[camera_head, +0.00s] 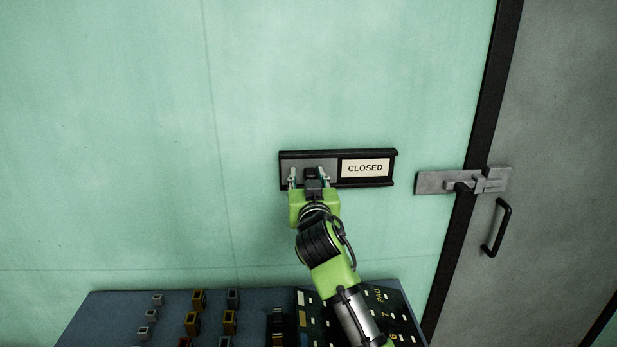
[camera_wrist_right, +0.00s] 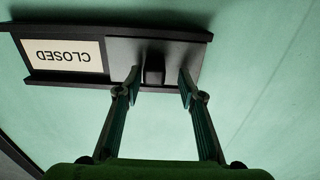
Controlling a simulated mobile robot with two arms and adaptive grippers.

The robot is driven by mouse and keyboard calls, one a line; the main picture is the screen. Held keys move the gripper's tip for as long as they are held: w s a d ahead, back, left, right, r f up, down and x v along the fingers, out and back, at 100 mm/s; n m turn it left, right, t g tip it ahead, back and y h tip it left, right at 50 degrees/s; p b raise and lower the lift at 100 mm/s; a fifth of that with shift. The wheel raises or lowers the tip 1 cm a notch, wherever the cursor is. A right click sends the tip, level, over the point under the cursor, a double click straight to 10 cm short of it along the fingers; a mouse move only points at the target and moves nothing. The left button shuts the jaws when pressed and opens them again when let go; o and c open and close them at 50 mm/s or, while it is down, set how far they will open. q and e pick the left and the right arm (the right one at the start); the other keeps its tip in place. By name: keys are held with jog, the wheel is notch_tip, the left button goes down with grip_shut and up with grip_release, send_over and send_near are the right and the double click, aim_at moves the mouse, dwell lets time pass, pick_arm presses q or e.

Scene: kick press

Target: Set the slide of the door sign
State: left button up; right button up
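The door sign (camera_head: 392,154) is a dark-framed horizontal plate on the green wall. Its right part reads "CLOSED" (camera_head: 365,168); a grey slide (camera_head: 318,163) covers the left part. In the right wrist view the sign appears upside down, with the grey slide (camera_wrist_right: 185,52) and a dark knob (camera_wrist_right: 154,68) on it. My right gripper (camera_head: 309,176) is at the slide. In the wrist view its two fingers (camera_wrist_right: 159,87) are apart, one on each side of the knob, with a visible gap on both sides. My left gripper is not in view.
A grey door (camera_head: 560,150) with a dark frame is at the right, with a metal latch (camera_head: 435,182) and a black handle (camera_head: 497,228). A panel with several small blocks (camera_head: 110,320) lies below the sign. The wall left of the sign is clear.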

jog(key=shift+s+d, duration=0.1)
jog(key=shift+d, duration=0.05)
jog(key=s, duration=0.7)
jog(key=shift+s, duration=0.15)
